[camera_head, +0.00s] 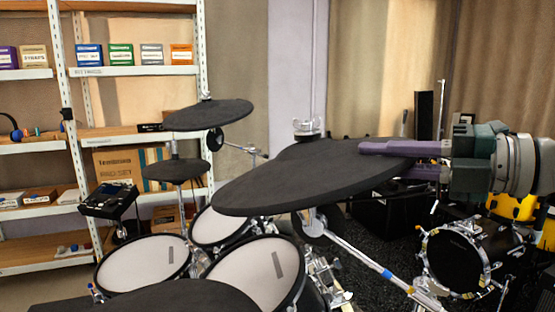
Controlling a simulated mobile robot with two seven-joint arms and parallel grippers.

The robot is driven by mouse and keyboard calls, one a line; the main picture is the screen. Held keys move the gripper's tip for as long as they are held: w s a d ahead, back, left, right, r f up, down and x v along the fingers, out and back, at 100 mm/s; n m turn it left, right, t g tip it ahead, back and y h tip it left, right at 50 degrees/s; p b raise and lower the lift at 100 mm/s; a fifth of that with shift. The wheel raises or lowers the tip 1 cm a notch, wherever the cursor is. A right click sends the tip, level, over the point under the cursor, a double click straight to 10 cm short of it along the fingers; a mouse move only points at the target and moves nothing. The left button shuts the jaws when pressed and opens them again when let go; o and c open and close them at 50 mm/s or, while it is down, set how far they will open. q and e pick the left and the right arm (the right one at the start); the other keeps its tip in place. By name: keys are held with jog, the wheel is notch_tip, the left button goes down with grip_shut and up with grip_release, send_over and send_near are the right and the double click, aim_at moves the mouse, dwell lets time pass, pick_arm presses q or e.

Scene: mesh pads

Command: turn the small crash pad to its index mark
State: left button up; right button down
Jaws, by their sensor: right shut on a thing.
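A dark grey crash pad (290,185) fills the middle of the head view, tilted on its stand, with a wing nut (307,127) at its top. I take it as the small crash pad, though it looks large this close. My right gripper (375,158), with purple fingers, comes in from the right and is shut on the pad's right rim. One finger lies over the rim; the tip of the lower finger is hidden beneath the pad. I cannot make out an index mark. My left gripper is not in view.
Another cymbal pad (208,115) and a smaller one (178,170) stand at left. White drum pads (145,262) sit below, and a dark pad (150,300) is at the front edge. A chrome stand arm (365,262) runs under the held pad. Shelves (130,71) stand behind.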

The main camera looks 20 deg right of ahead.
jog(key=shift+w+d, duration=0.1)
jog(key=shift+d, duration=0.1)
dwell(0.3)
jog(key=c, duration=0.8)
grip_release()
jog(key=shift+v, duration=0.85)
jog(key=p+v, duration=0.2)
jog(key=v, duration=0.5)
jog(key=shift+d+p, duration=0.1)
jog(key=shift+p, duration=0.3)
jog(key=shift+s+d, duration=0.3)
jog(key=shift+s, duration=0.2)
